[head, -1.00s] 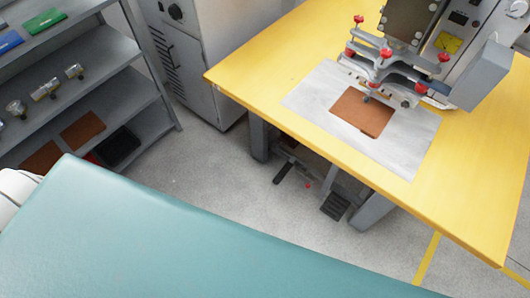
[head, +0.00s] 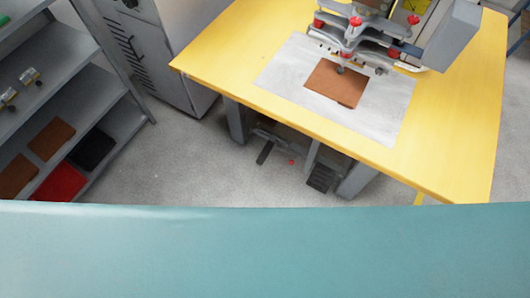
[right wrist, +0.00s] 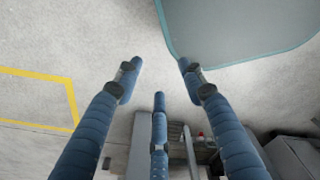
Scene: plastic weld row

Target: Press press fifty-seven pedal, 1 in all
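In the head view a dark ribbed pedal (head: 320,178) sits on the floor under the yellow press table (head: 440,160), between its grey legs. A second dark, narrow pedal-like bar (head: 265,152) is to its left. I cannot read which is numbered fifty-seven. In the right wrist view a dark ribbed piece (right wrist: 175,132) that looks like the pedal shows just beyond my right gripper (right wrist: 158,75), partly behind its lower finger. The right gripper's blue fingers are spread and empty, apart from the pedal. My left gripper is not in view.
The press (head: 370,35) stands on the table over a brown sheet (head: 336,82) on a pale plate. A grey cabinet (head: 150,60) and a shelf (head: 75,105) with brown, red and black pieces are at left. A small red knob (head: 292,162) is near the pedals. Floor at left is clear.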

